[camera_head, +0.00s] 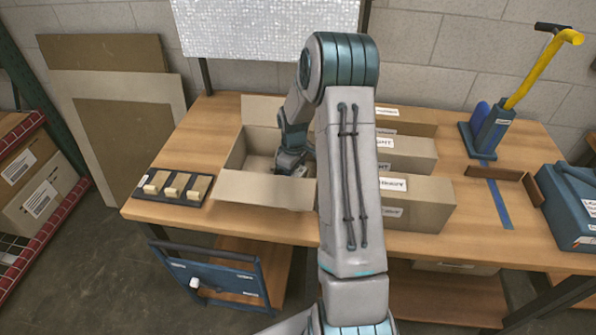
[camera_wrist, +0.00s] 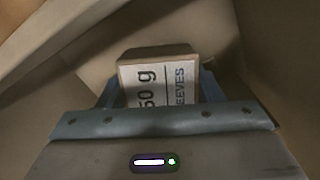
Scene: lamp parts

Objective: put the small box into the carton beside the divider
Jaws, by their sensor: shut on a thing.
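The open carton (camera_head: 268,189) stands on the left part of the table with its flaps out. My gripper (camera_head: 292,165) reaches down into it, and my arm hides the carton's right side. In the wrist view the small box (camera_wrist: 158,82), tan with a white label reading "50 g" and "EEVES", sits between the blue fingers of my gripper (camera_wrist: 160,88), which is shut on it. Cardboard surfaces surround it there. I cannot make out for certain which of them is the divider. The small box is hidden in the head view.
A dark tray (camera_head: 174,198) with several tan blocks lies left of the carton. Labelled boxes (camera_head: 421,205) stand right of my arm. A blue tape tool with a yellow handle (camera_head: 531,78) and a blue case (camera_head: 570,215) are farther right. A strip of table in front is clear.

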